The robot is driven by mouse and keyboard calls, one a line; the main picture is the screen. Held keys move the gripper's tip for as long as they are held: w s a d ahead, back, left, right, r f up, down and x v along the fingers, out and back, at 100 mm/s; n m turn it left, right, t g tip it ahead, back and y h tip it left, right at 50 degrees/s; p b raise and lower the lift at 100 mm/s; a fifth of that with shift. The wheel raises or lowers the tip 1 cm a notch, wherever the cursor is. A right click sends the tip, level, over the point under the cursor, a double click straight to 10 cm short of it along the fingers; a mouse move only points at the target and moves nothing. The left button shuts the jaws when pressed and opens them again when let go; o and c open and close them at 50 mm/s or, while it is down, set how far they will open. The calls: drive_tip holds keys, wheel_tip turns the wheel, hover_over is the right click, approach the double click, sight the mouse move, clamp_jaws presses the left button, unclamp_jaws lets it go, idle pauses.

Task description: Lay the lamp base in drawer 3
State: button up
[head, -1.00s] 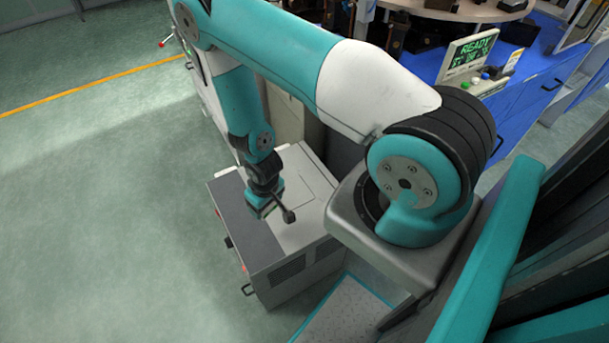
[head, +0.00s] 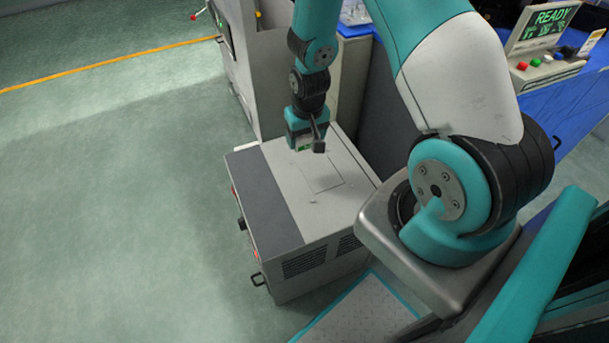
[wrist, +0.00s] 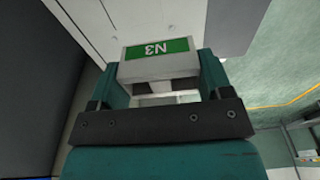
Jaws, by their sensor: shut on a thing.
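My gripper (head: 306,148) hangs over the far part of the grey cabinet's top in the head view. In the wrist view my gripper (wrist: 162,78) is shut on a pale block (wrist: 160,68) with a green label. The label's characters look like N3, upside down. I cannot tell for certain that this block is the lamp base. Its far side is hidden. No drawer marked 3 can be made out.
The grey cabinet (head: 330,213) stands on the green floor, with a dark strip along its top and handles on its left side. Taller machinery (head: 240,75) stands behind it. A blue bench with a READY screen (head: 548,22) is at right. The left floor is clear.

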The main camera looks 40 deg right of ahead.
sight(305, 177)
wheel_tip(305, 177, down, 14)
drive_tip(key=shift+b, duration=0.75)
drive_tip(key=shift+f, duration=0.2)
drive_tip(key=o, duration=0.9)
drive_tip(key=shift+o, duration=0.2)
drive_tip(key=shift+r, duration=0.1)
